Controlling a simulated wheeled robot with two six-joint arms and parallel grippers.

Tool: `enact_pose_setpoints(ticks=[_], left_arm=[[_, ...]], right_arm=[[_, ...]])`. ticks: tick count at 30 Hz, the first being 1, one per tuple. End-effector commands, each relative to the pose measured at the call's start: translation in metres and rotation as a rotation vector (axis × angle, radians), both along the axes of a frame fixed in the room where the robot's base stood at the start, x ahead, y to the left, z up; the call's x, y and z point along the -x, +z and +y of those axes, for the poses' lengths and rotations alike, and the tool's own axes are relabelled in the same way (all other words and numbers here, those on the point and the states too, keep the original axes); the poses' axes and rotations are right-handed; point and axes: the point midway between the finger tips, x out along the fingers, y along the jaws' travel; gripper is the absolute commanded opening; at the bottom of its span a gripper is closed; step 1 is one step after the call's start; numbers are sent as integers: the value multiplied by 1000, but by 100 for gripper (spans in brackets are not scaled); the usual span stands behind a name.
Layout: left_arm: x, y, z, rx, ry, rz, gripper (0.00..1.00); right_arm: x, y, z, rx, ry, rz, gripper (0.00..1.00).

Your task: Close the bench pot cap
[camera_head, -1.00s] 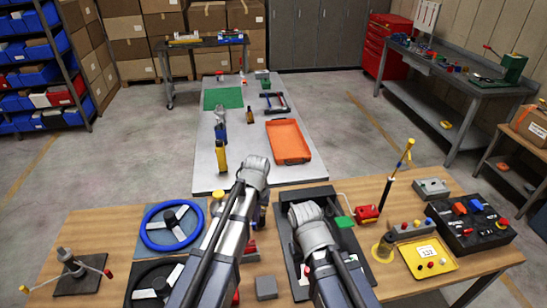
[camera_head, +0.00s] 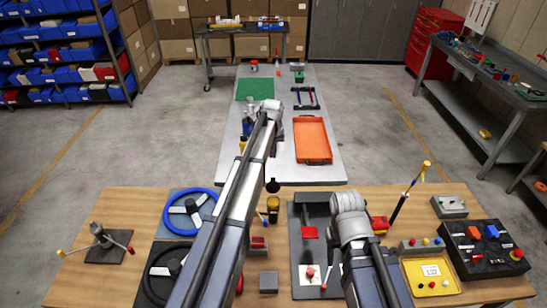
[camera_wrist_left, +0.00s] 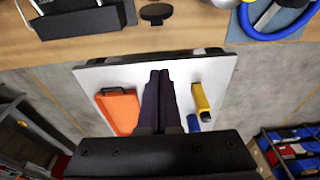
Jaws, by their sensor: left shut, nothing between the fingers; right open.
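The bench pot (camera_head: 272,208) is a small yellow pot near the bench's far edge, just right of my left arm in the head view. Its black cap (camera_head: 272,186) appears to stand up open above it. In the left wrist view the cap (camera_wrist_left: 155,12) is a dark oval at the bench edge, at the top. My left gripper (camera_wrist_left: 158,73) is shut and empty. It is beyond the bench, above the white table, with its fingers toward the bench and apart from the cap. My right wrist is over the black tray; its gripper fingers are hidden.
A blue steering wheel (camera_head: 190,213) lies left of the pot. The black tray (camera_head: 305,270) lies to its right. The white table (camera_head: 290,173) beyond bears an orange tray (camera_head: 312,140) and a yellow bottle (camera_wrist_left: 201,98). A yellow tray (camera_head: 430,276) is at the right.

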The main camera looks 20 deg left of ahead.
Motion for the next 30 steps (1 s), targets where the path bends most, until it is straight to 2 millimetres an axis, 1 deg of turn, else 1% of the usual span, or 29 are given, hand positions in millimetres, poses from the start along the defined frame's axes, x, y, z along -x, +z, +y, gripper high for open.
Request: enact_pose_setpoints(ticks=[1,5,20,21,22,24,27,30], left_arm=[[-1,-9,0,0,0,0,0],[-3,-25,1,0,0,0,0],[-14,-94,4,0,-1,0,0],[-11,-95,3,0,-1,0,0],[0,-85,0,0,-1,1,0],[12,-82,-3,0,-1,0,0],[21,-81,-6,0,-1,0,0],[25,-80,-7,0,-1,0,0]], right_arm=[[0,-9,0,0,1,0,50],[0,-25,0,1,3,-1,50],[-1,-94,0,0,1,-3,50],[-1,-95,0,0,2,-3,50],[-1,-85,0,0,1,-3,50],[-1,-82,0,0,1,-3,50],[-1,-81,0,0,0,-3,50],[-1,-80,0,0,0,-3,50]])
